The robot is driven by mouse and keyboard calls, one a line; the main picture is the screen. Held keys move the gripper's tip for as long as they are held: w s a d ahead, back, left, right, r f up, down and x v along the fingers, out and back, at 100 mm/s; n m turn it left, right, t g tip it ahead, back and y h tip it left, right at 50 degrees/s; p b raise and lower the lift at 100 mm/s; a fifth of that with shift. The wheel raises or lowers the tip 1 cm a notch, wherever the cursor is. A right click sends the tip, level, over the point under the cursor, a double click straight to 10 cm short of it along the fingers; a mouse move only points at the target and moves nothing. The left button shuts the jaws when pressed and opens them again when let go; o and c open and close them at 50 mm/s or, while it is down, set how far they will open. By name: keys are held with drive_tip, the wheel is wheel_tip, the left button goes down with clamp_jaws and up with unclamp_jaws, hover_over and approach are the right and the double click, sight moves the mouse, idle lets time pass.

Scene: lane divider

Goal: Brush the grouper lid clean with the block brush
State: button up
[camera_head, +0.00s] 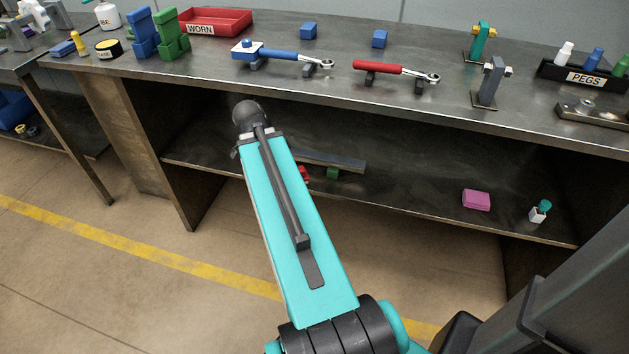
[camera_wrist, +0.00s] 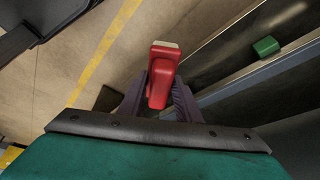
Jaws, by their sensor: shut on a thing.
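In the wrist view, my gripper (camera_wrist: 160,92) is shut on a red block-shaped piece with a pale strip at its far end, which looks like the block brush (camera_wrist: 160,72). Its fingers stand on both sides of it. In the head view my gripper is hidden behind my teal arm. A small red patch, perhaps the same brush (camera_head: 304,174), shows at the arm's right edge, in front of the lower shelf. I cannot pick out the grouper lid for certain in either view.
The lower shelf (camera_head: 400,190) holds a green block (camera_head: 333,173), also in the wrist view (camera_wrist: 265,46), a grey bar (camera_head: 335,161), a pink block (camera_head: 476,199) and a small teal-topped white item (camera_head: 540,211). Ratchets, a red WORN tray (camera_head: 215,21) and pegs stand on the worktop above.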

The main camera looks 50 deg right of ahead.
drive_tip(key=w+a+r+n+t+y+p, duration=0.1)
drive_tip(key=w+a+r+n+t+p, duration=0.1)
drive_tip(key=w+a+r+n+p, duration=0.2)
drive_tip(key=w+a+r+n+t+y+p, duration=0.1)
drive_tip(key=w+a+r+n+p, duration=0.3)
drive_tip(key=w+a+r+n, duration=0.6)
drive_tip(key=w+a+r+n+t+y+p, duration=0.1)
drive_tip(key=w+a+r+n+t+p, duration=0.2)
drive_tip(key=a, duration=1.8)
drive_tip(key=w+r+n+t, duration=0.1)
drive_tip(key=w+r+n, duration=0.3)
drive_tip(key=r+n, duration=0.3)
wheel_tip(320, 180, up, 5)
drive_tip(key=shift+w+a+f+n+y+p, duration=0.2)
drive_tip(key=shift+w+n+y+p, duration=0.1)
drive_tip(key=shift+p, duration=0.1)
drive_tip(key=shift+a, duration=0.1)
